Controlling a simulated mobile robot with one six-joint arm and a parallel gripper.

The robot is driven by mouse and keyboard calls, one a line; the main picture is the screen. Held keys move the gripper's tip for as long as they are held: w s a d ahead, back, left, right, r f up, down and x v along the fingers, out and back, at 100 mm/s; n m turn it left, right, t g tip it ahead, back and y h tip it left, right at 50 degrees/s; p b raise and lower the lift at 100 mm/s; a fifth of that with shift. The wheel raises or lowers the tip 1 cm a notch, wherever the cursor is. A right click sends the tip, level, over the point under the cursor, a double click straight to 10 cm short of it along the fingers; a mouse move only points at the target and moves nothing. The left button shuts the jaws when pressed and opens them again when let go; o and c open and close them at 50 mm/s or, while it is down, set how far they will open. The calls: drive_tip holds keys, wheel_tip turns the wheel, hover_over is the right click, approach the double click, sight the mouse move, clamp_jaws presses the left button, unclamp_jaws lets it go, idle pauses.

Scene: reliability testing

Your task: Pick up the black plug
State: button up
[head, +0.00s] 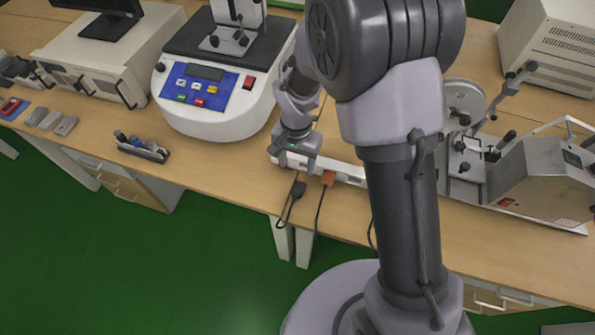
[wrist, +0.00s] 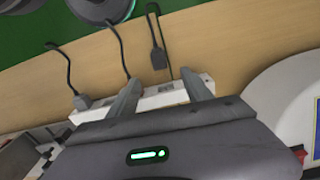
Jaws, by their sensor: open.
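The black plug (head: 298,188) lies on the wooden bench near its front edge, its cord looping over the edge. In the wrist view the black plug (wrist: 158,57) shows beyond and between the two fingertips, apart from both. My gripper (head: 294,165) is just behind the black plug in the head view. In the wrist view my gripper (wrist: 161,77) has its fingers spread with nothing between them. Its height above the bench is hard to tell.
A white power strip (head: 347,172) lies close to the gripper, with an orange plug (head: 327,178) right of the black one. A grey plug (wrist: 83,101) shows in the wrist view.

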drive_tip(key=b, duration=0.2)
hover_over(298, 187)
wheel_tip(298, 187, down, 8)
drive_tip(key=shift+a+f, duration=0.15)
wheel_tip(298, 187, down, 6)
drive_tip(key=b, duration=0.3)
drive_tip(key=shift+r, duration=0.25)
drive_tip(key=shift+d+r, duration=0.15)
drive_tip(key=shift+d, duration=0.05)
drive_tip(key=shift+c, duration=0.7)
clamp_jaws()
drive_tip(key=shift+r+p, duration=0.45)
drive_tip(key=shift+r, duration=0.05)
drive_tip(key=r, duration=0.1)
drive_tip(key=s+r+p, duration=0.1)
drive_tip(key=r, duration=0.1)
drive_tip(key=shift+d, duration=0.1)
drive_tip(key=s+d+r+p, duration=0.1)
drive_tip(key=s+d, duration=0.3)
drive_tip(key=s, duration=1)
drive_tip(key=shift+s+d+p, duration=0.2)
drive_tip(key=shift+s+p, duration=0.05)
drive_tip(key=shift+p, duration=0.3)
